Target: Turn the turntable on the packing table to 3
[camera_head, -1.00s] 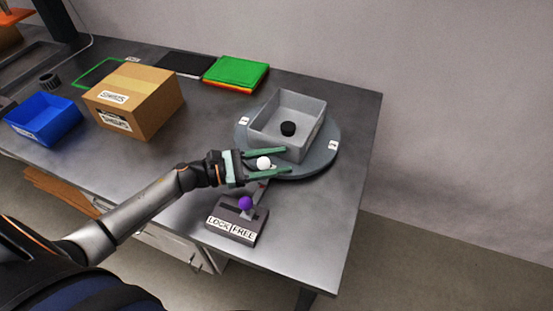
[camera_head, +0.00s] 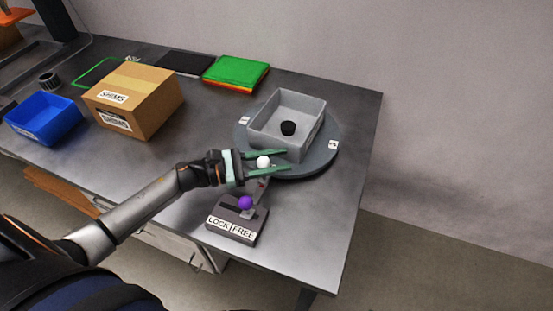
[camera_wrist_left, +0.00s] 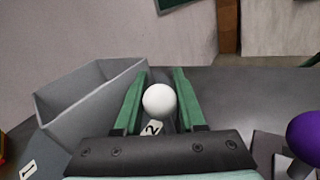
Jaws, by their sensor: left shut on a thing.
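The round grey turntable (camera_head: 327,161) lies on the right part of the packing table (camera_head: 309,225). Its white knob (camera_head: 263,162) is at the near left rim, between the green fingers of my left gripper (camera_head: 276,160). The gripper is shut on this knob. In the left wrist view the knob (camera_wrist_left: 159,101) shows between both fingers, with a tag reading 2 (camera_wrist_left: 152,128) right beside it. A tag reading 1 (camera_wrist_left: 28,170) shows at lower left there. Two tags on the rim are too small to read in the head view. My right gripper is not in view.
A grey open box (camera_head: 262,133) with a black round piece (camera_head: 288,128) stands on the turntable. A LOCK/FREE base (camera_head: 236,226) with a purple-knobbed lever (camera_head: 246,203), leaning toward FREE, is close in front. A carton (camera_head: 133,98) and blue bin (camera_head: 44,120) stand left.

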